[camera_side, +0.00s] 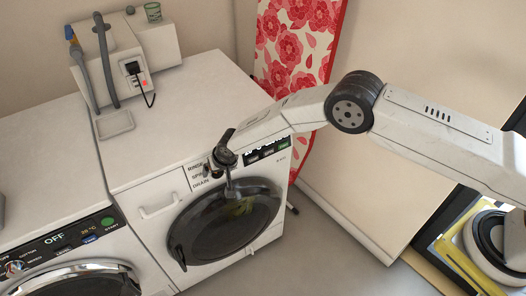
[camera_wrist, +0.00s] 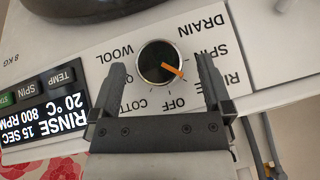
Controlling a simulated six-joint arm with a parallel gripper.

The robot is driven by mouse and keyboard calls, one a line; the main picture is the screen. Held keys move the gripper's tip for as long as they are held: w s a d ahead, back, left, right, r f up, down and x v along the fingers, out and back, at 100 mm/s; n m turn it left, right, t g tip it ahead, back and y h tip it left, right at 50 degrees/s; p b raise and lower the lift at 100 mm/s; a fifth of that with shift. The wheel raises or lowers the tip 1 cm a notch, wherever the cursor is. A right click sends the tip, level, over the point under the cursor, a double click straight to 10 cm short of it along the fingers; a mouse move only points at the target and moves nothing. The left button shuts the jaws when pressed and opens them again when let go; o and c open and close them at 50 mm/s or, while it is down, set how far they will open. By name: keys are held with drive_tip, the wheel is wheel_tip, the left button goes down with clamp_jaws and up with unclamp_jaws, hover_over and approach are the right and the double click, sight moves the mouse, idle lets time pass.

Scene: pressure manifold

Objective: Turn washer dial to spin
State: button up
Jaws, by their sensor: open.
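The washer dial (camera_wrist: 154,58) is a round black knob with a pale rim and an orange pointer. The pointer slants to the lower right in the wrist view, towards the RINSE label (camera_wrist: 229,78). The SPIN label (camera_wrist: 207,51) lies just above it there. The washer display (camera_wrist: 40,122) reads RINSE, 15 SEC, 20 °C, 800 RPM. My gripper (camera_wrist: 161,64) is open, with one finger on each side of the dial; whether they touch it is unclear. In the side view my gripper (camera_side: 226,160) is at the front panel of the right washer (camera_side: 165,115) and mostly hides the dial.
A second washer (camera_side: 50,180) stands at the left, its display reading OFF. A white box (camera_side: 150,40) with hoses and a plugged cord sits behind the right washer's top. A red flowered ironing board (camera_side: 297,45) stands behind. Round door glass (camera_side: 225,222) lies below the panel.

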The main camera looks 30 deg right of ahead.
drive_tip(key=shift+x, duration=1)
drive_tip(key=c, duration=1.2)
